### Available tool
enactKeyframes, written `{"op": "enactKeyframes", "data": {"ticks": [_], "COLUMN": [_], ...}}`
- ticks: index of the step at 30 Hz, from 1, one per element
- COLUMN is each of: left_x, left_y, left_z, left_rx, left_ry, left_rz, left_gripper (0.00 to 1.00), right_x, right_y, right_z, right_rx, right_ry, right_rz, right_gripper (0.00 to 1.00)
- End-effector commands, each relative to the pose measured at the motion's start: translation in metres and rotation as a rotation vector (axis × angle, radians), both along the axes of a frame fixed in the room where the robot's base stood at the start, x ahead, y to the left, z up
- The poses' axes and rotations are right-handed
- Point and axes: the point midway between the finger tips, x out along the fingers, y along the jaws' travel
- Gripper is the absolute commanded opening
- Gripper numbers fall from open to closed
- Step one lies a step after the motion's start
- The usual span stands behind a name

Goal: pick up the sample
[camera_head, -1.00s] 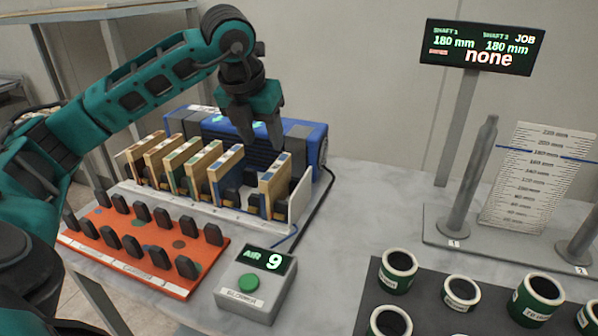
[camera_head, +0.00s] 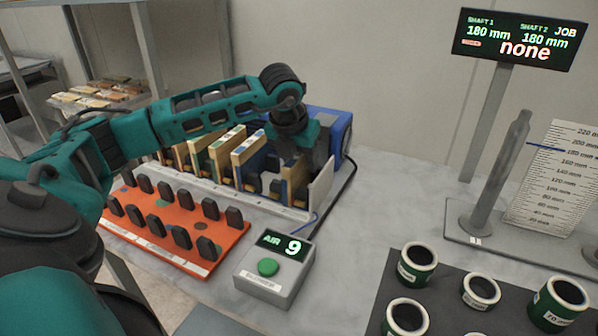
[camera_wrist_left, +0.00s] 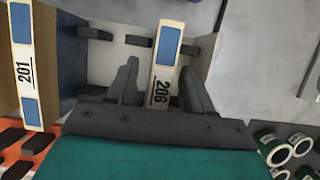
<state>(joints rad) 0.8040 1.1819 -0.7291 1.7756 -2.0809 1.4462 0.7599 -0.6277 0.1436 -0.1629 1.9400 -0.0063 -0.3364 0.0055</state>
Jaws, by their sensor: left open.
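Wooden samples stand upright in a white slotted rack (camera_head: 240,198). The rightmost one, the sample labelled 206 (camera_head: 294,180), has a pale top edge with blue patches. My left gripper (camera_head: 300,150) is over it at the rack's right end, and its fingers are largely hidden in the head view. In the left wrist view, the open fingers (camera_wrist_left: 163,88) stand either side of sample 206 (camera_wrist_left: 168,47), its top edge between them. The right finger is very close to it; I cannot tell whether they touch. Sample 201 (camera_wrist_left: 24,65) stands to the left.
An orange tray (camera_head: 165,240) with black pegs lies in front of the rack. A grey box (camera_head: 275,275) with a green button and a display reading 9 is to its right. A blue machine (camera_head: 340,125) stands behind. Ringed cups (camera_head: 418,262) stand at lower right.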

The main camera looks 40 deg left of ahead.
Motion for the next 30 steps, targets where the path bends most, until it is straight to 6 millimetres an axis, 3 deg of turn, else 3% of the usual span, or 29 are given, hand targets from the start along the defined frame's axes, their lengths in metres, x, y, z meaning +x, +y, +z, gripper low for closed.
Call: {"op": "enactKeyframes", "data": {"ticks": [30], "left_x": [0.0026], "left_y": [0.0009], "left_z": [-0.0119], "left_rx": [0.001], "left_ry": [-0.001], "left_rz": [-0.001], "left_gripper": [0.51], "right_x": [0.0022], "right_y": [0.0001], "right_z": [-0.0050], "right_rx": [0.000], "right_ry": [-0.005], "right_rz": [0.000], "right_gripper": [0.00]}}
